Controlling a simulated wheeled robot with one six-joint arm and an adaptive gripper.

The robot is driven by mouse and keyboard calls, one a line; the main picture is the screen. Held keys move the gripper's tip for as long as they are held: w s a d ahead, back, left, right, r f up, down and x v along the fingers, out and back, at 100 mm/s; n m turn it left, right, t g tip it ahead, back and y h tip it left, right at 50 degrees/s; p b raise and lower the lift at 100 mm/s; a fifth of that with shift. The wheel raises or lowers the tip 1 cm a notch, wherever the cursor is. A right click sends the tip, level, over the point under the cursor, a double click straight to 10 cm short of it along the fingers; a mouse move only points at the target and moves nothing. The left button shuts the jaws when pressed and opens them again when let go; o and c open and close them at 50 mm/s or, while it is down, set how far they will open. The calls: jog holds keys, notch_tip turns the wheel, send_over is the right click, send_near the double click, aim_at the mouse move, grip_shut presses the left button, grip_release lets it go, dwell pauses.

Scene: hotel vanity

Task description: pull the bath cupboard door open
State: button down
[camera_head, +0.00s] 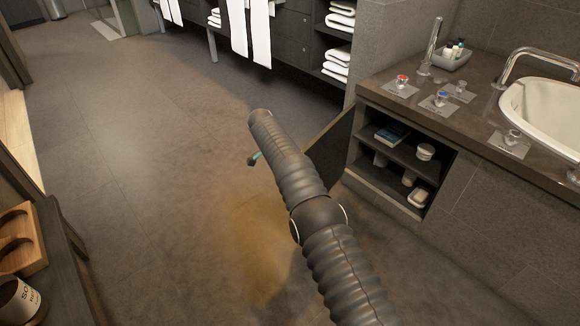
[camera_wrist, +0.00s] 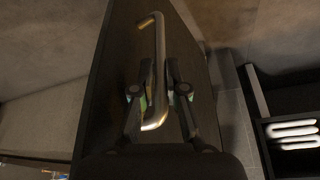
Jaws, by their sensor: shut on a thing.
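The dark bath cupboard door (camera_head: 333,148) stands swung out from the vanity, partly hidden behind my arm in the head view. The cupboard (camera_head: 390,163) shows its open front and two shelf levels. In the wrist view the door (camera_wrist: 112,75) fills the middle, with a brass-coloured bar handle (camera_wrist: 156,38) on its face. My gripper (camera_wrist: 159,92) has its fingers on both sides of the handle's lower part and is shut on it. In the head view only a bit of my gripper (camera_head: 255,158) shows beside my arm; the handle is hidden there.
The shelves hold a book (camera_head: 391,134), jars and a soap dish. Taps, a tray (camera_head: 452,58) and a basin (camera_head: 545,108) are on the counter (camera_head: 470,130). Towel shelves (camera_head: 300,35) stand at the back. A dark bench (camera_head: 65,275) is at left. The floor between is clear.

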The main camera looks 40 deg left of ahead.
jog(key=shift+w+d, duration=0.15)
jog(key=shift+w, duration=0.2)
jog(key=c, duration=1.5)
grip_release()
jog(key=shift+w+d, duration=0.1)
jog(key=shift+s+a, duration=0.25)
jog(key=shift+s, duration=0.15)
jog(key=shift+d, duration=0.1)
